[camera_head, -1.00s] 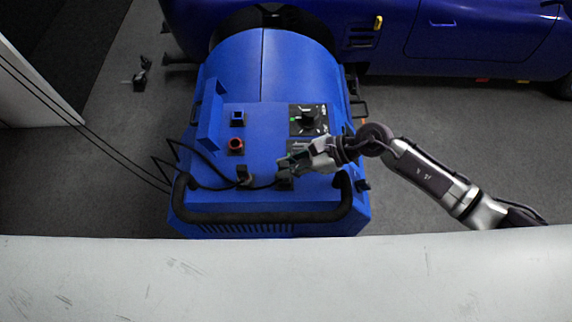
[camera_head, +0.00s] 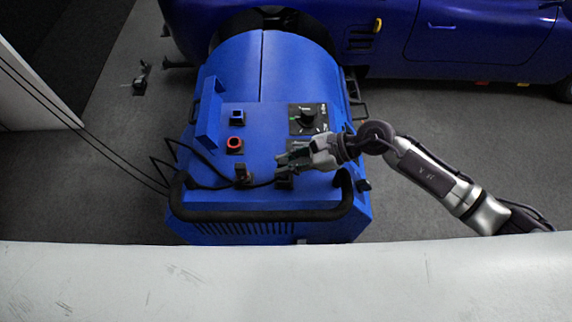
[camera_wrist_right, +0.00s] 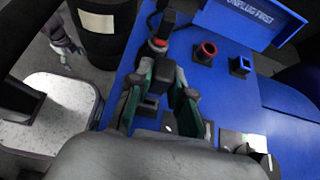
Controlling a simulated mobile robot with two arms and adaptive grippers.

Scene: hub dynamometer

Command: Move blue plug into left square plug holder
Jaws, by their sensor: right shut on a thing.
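My right gripper (camera_head: 282,161) is at the front right of the blue machine's top. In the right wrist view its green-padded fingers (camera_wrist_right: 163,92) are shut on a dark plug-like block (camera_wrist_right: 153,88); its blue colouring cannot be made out. A black plug with a red collar (camera_wrist_right: 160,43) stands upright just beyond; in the head view it is the dark plug (camera_head: 243,174) left of the gripper. A blue-rimmed square socket (camera_head: 237,117) and a red-ringed socket (camera_head: 235,145) sit farther back, both without a plug. A small grey shape, likely my left gripper (camera_wrist_right: 66,58), shows in the wrist view.
A blue upright panel (camera_head: 211,112) stands left of the sockets. A control knob (camera_head: 308,117) is to the right. A black handle bar (camera_head: 262,215) crosses the front edge. Black cables (camera_head: 172,160) run off to the left. A blue car (camera_head: 470,40) stands behind.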

